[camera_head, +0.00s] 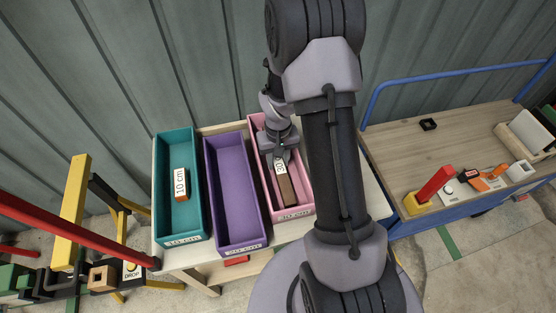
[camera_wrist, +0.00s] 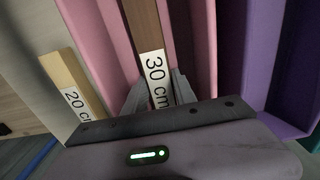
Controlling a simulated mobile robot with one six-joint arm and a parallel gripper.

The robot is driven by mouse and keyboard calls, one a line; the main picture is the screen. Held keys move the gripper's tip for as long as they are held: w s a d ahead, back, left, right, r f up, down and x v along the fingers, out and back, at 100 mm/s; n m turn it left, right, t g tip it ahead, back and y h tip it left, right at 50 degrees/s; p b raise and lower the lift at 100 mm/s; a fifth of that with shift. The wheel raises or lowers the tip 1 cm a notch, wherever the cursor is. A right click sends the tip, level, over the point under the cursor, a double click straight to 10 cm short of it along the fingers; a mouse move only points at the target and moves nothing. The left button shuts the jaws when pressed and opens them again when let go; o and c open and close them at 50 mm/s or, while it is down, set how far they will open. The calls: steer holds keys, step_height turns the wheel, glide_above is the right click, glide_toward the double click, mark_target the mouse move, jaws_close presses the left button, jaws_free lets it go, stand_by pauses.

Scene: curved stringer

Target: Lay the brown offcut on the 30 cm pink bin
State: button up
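The brown offcut (camera_head: 286,190) carries a white label reading 30 cm and lies lengthwise within the 30 cm pink bin (camera_head: 297,212) in the head view. The offcut also shows in the wrist view (camera_wrist: 146,35), running away from me between the pink walls (camera_wrist: 89,40). My gripper (camera_head: 282,158) reaches down into the pink bin at the labelled end. In the wrist view its fingers (camera_wrist: 160,90) flank the label closely on both sides and look shut on it. Whether the offcut touches the bin floor cannot be told.
The purple 20 cm bin (camera_head: 249,245) stands left of the pink one. The teal 10 cm bin (camera_head: 183,239) beyond holds a 10 cm offcut (camera_head: 181,185). A pale 20 cm offcut (camera_wrist: 72,85) shows beside the pink bin. A wooden bench (camera_head: 400,150) stands right.

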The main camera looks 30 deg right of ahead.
steer(key=o, duration=0.4)
step_height(320, 180, up, 13)
steer(key=p, duration=0.6)
step_height(320, 180, up, 15)
steer(key=t, duration=0.3)
glide_above(277, 161)
steer(key=s+a, duration=0.4)
steer(key=a, duration=0.3)
steer(key=s+a+r+t, duration=0.1)
steer(key=s+a+r, duration=0.1)
steer(key=s+a, duration=0.1)
steer(key=s+a+r+t+y, duration=0.1)
steer(key=s+a+r, duration=0.2)
steer(key=s, duration=0.3)
steer(key=s+a+r+m+y, duration=0.1)
steer(key=s+a+r, duration=0.2)
steer(key=s, duration=0.1)
steer(key=shift+s+r+t, duration=0.2)
steer(key=shift+r+t, duration=0.05)
steer(key=shift+t, duration=0.15)
